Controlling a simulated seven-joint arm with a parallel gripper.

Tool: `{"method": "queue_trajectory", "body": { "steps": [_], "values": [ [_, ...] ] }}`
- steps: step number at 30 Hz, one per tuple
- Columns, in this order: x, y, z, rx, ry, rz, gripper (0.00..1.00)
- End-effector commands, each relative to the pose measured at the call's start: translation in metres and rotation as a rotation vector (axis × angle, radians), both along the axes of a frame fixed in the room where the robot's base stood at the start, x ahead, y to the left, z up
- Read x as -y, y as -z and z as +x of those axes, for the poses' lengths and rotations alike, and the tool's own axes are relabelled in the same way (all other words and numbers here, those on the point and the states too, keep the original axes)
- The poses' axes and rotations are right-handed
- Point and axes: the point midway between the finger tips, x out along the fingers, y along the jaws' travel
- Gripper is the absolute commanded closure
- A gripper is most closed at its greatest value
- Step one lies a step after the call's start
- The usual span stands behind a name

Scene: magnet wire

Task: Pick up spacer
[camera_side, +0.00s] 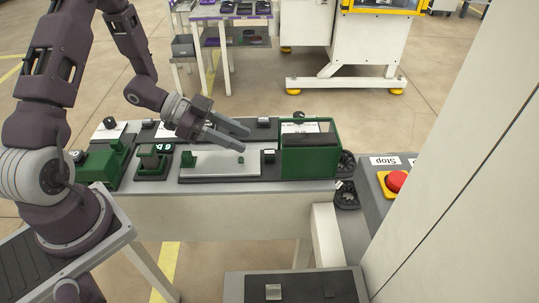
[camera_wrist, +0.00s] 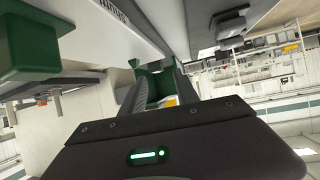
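My gripper (camera_side: 244,138) is above the bench in the side view, with its two fingers apart and pointing right towards the green box. Nothing shows held between them. In the wrist view the gripper (camera_wrist: 155,82) also shows spread fingers, with green and yellow parts beyond them. I cannot tell for sure which part is the spacer. A small dark piece (camera_side: 241,160) is on the light plate (camera_side: 208,163) just below the fingertips, and a small dark block (camera_side: 269,156) stands right of the plate.
An open green box (camera_side: 310,161) stands at the bench's right end. Green fixtures (camera_side: 152,162) and (camera_side: 101,162) stand at left. A red stop button (camera_side: 396,181) is on the right. A lower dark-topped table (camera_side: 305,287) holds a small metal block (camera_side: 273,292).

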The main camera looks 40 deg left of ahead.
Motion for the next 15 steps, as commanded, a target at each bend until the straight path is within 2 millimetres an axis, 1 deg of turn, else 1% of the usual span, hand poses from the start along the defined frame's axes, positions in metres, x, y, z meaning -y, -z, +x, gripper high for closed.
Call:
{"method": "queue_trajectory", "body": {
  "steps": [2,5,12,15],
  "values": [
    [0.006,0.002,-0.002,-0.001,0.018,-0.031,0.63],
    [0.017,0.007,0.004,-0.001,0.022,-0.033,0.63],
    [0.051,0.023,0.026,0.0,0.021,-0.03,0.63],
    [0.058,0.027,0.031,0.0,0.019,-0.028,0.63]
  ]
}}
